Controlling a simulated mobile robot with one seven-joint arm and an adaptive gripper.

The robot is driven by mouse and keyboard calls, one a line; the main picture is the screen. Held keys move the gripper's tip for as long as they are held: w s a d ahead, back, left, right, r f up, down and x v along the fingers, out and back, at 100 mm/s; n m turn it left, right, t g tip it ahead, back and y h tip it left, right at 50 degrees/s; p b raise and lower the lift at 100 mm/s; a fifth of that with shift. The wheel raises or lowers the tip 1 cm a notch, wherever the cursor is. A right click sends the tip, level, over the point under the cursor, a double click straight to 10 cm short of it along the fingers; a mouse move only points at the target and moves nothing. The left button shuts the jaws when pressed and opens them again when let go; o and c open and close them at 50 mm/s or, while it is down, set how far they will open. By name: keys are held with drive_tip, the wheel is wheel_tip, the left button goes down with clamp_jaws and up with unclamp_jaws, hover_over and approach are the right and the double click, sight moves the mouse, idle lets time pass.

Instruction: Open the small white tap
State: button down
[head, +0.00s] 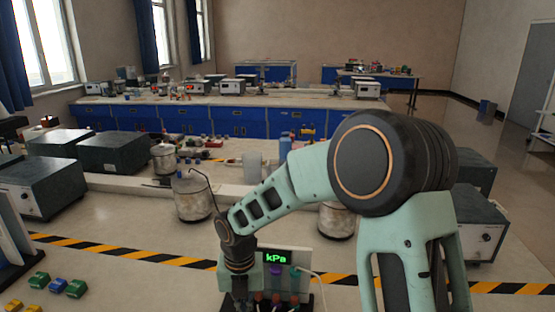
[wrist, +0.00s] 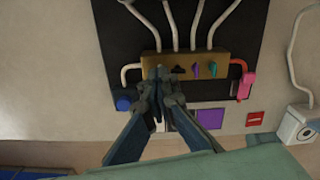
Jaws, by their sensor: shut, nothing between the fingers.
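In the wrist view a brass manifold block (wrist: 212,66) is fixed on a black board (wrist: 122,55), with white pipes running up from it. A black tap (wrist: 179,70), a purple tap (wrist: 196,71) and a green tap (wrist: 212,69) show on its front. My gripper (wrist: 161,76) is shut and empty, its fingertips over the left part of the block; I cannot tell if they touch it. No small white tap can be made out; the fingers hide that part of the block. In the head view my gripper (head: 240,300) is low, beside the kPa display panel (head: 298,258).
A red hose with a pink piece (wrist: 245,84) is at the block's right end. A blue knob (wrist: 123,103) and a purple square (wrist: 210,118) lie nearer. A white box with a cable (wrist: 298,125) is at right. Blue and green blocks (head: 74,288) sit far left in the head view.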

drive_tip(key=n+p, duration=0.3)
drive_tip(key=shift+r, duration=0.3)
drive_tip(key=shift+f+n+p, duration=0.3)
drive_tip(key=shift+n, duration=0.5)
drive_tip(key=shift+r, duration=0.1)
drive_tip(key=n+p, duration=0.1)
drive_tip(key=p, duration=0.1)
drive_tip(key=shift+r+n+p, duration=0.25)
drive_tip(key=shift+n+p, duration=0.15)
drive_tip(key=n+p, duration=0.4)
drive_tip(key=p, duration=0.1)
drive_tip(key=shift+n+p, duration=0.3)
drive_tip(key=shift+f+n, duration=0.3)
drive_tip(key=shift+f, duration=0.05)
drive_tip(key=c, duration=2.7)
unclamp_jaws()
